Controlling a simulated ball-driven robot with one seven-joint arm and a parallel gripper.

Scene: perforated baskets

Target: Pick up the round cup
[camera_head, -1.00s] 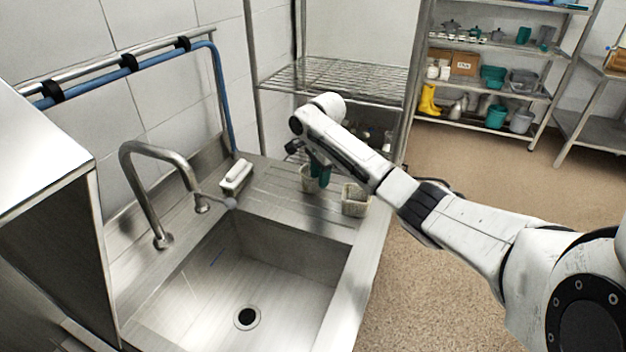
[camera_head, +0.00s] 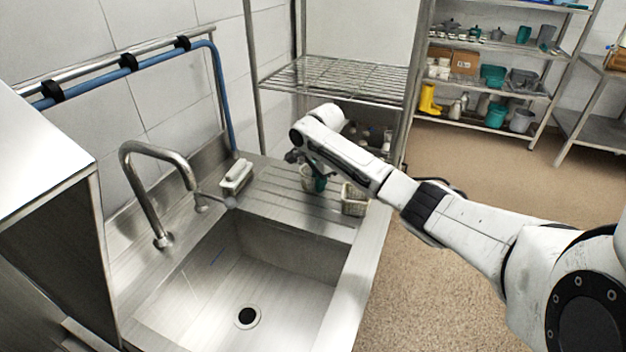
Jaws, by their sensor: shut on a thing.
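The round cup (camera_head: 307,177), a pale perforated basket, is at the far end of the ribbed steel drainboard, partly hidden by my gripper. My gripper (camera_head: 319,184) has teal fingers and is shut on the round cup at its right side. The finger on the far side is mostly hidden. I cannot tell whether the cup's base touches the drainboard. A squarer perforated basket (camera_head: 355,201) stands just right of my gripper, close to the drainboard's right edge.
The sink basin (camera_head: 240,275) and tap (camera_head: 150,190) lie in front and left. A white brush-like block (camera_head: 237,175) sits on the drainboard's left. A wire rack (camera_head: 335,80) stands behind. Open floor is to the right.

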